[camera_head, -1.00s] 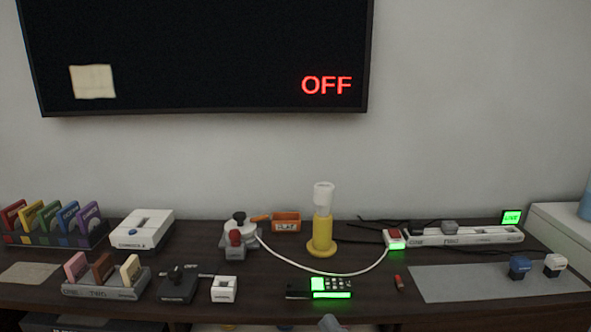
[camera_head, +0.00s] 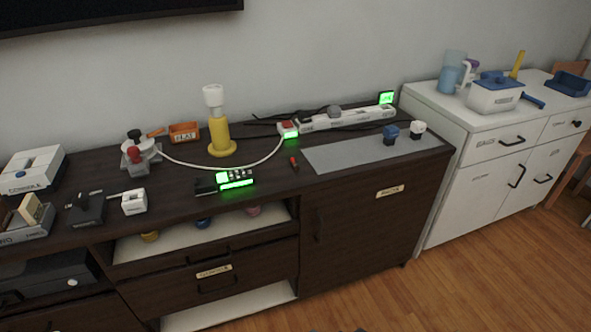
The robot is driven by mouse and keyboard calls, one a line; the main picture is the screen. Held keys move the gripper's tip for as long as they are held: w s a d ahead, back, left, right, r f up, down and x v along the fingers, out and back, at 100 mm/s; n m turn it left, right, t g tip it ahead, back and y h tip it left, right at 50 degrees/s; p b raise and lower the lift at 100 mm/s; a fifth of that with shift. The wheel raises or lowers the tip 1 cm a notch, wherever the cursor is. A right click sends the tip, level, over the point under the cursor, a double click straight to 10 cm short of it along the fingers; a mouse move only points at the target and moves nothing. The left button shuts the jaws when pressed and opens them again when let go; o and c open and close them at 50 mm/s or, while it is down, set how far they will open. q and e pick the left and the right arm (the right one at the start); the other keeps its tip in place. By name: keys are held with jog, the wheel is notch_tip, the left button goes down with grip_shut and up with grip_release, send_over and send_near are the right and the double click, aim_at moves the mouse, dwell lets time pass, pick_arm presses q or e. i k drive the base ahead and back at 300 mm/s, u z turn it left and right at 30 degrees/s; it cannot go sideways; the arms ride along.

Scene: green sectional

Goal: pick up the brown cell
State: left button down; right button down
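I cannot pick out a clearly brown cell. A small reddish cylinder (camera_head: 294,162) with a dark end lies on the dark cabinet top, between the green-lit device and the grey mat, and may be a cell. The black device (camera_head: 208,187) with a keypad and a green-lit screen lies to its left. On the open shelf below, several small round things are partly hidden under the top: a yellow one (camera_head: 150,237), a blue one (camera_head: 203,223) and a pink one (camera_head: 253,211).
A yellow lamp (camera_head: 221,139), a white power strip (camera_head: 348,120) and an orange bin (camera_head: 184,132) stand along the back. A white cable curves across the top. The grey mat (camera_head: 350,152) is mostly bare. A white cabinet (camera_head: 455,135) stands at right; wooden floor (camera_head: 450,290) is clear.

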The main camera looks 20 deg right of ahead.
aim_at(294, 164)
jog(key=z, duration=1)
jog(key=i, duration=0.75)
jog(key=u, duration=0.5)
